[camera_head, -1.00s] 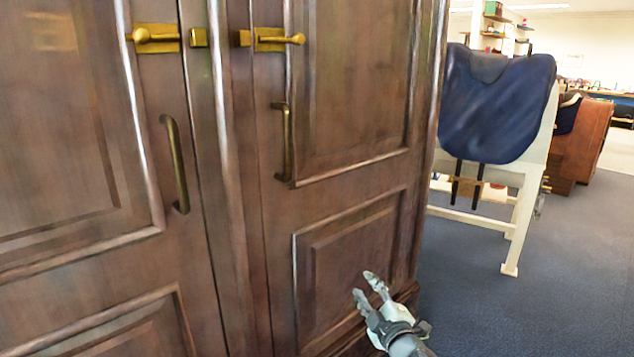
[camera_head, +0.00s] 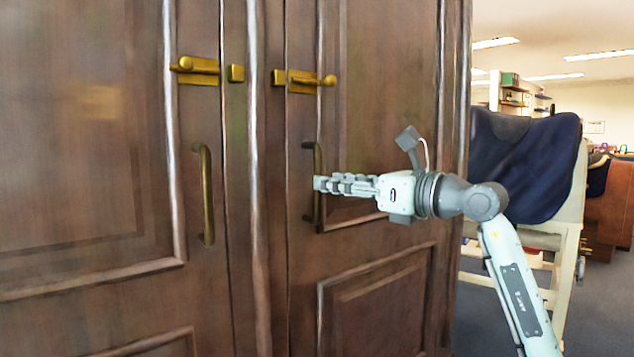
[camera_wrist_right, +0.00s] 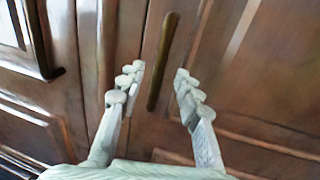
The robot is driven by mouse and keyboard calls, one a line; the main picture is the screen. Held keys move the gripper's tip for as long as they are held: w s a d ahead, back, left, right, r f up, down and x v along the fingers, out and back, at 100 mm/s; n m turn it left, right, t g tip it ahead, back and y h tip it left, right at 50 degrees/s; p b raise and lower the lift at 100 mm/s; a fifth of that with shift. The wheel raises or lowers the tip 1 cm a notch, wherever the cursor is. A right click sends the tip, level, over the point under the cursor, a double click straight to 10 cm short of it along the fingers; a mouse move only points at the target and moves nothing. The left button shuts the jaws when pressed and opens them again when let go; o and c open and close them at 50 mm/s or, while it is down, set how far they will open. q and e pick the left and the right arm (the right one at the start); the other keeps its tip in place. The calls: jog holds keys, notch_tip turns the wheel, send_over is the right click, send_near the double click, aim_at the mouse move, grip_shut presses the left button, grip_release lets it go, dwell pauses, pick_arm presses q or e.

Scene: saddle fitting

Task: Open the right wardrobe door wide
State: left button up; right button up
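The right wardrobe door (camera_head: 385,110) is brown panelled wood and looks closed. Its upright brass handle (camera_head: 318,210) is partly hidden behind my right gripper (camera_head: 320,184), which reaches in from the right at the handle's middle. In the right wrist view, my right gripper (camera_wrist_right: 158,77) is open, with one finger on each side of the dark handle (camera_wrist_right: 163,60). There is visible room between the handle and both fingers. A brass bolt (camera_head: 302,81) with a knob sits above the handle. My left gripper is not in view.
The left door (camera_head: 90,130) looks closed and carries its own handle (camera_head: 206,195) and bolt (camera_head: 198,68). A dark blue saddle-like piece (camera_head: 520,160) on a pale stand (camera_head: 572,235) stands right of the wardrobe.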

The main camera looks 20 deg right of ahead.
aim_at(317, 213)
jog(key=shift+x, duration=2.4)
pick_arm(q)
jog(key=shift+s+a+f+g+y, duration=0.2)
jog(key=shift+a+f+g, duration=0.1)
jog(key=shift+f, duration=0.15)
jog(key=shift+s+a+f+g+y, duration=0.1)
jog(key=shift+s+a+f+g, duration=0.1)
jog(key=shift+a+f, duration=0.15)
pick_arm(e)
jog(key=shift+c, duration=0.2)
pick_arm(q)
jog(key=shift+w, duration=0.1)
pick_arm(e)
grip_shut()
